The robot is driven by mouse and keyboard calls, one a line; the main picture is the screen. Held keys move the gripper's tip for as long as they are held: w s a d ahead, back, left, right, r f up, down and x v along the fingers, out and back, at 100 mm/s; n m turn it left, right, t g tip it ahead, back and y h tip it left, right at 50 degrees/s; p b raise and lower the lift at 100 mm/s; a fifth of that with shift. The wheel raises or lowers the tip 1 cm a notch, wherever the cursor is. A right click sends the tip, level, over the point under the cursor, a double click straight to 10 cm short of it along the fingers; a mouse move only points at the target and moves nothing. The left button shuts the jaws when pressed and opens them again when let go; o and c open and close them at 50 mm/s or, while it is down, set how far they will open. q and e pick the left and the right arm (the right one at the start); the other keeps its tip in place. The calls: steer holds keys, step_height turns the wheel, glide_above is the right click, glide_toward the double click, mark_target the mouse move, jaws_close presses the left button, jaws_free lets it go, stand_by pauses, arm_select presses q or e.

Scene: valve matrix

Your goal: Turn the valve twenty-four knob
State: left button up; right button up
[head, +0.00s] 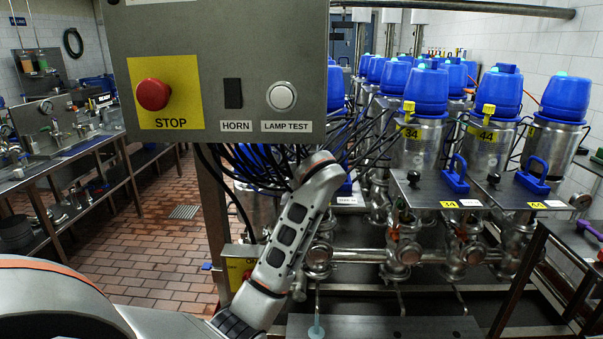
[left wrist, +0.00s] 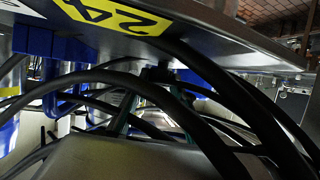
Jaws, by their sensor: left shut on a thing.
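The yellow 24 label (left wrist: 115,15) shows upside down on a grey metal plate at the top of the left wrist view. The dark valve twenty-four knob (left wrist: 157,75) is below it, mostly hidden by black cables. My left gripper (left wrist: 154,88) is shut on the knob, with its greenish fingers partly seen between the cables. In the head view my left arm reaches up to the lower edge of the control box, and its gripper is hidden behind the box and cables. My right gripper is in neither view.
The grey control box (head: 225,65) with a red stop button hangs in front of the valves. Black cables (head: 265,165) droop below it, around my left wrist. Blue-topped valves 34 (head: 425,92) and 44 (head: 496,92) stand at the right. Tiled floor is clear at the left.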

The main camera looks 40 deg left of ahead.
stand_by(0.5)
arm_select(q)
steer(key=o, duration=1.1)
steer(key=v, duration=1.2)
steer(key=shift+d+f, duration=0.1)
steer(key=shift+f, duration=0.05)
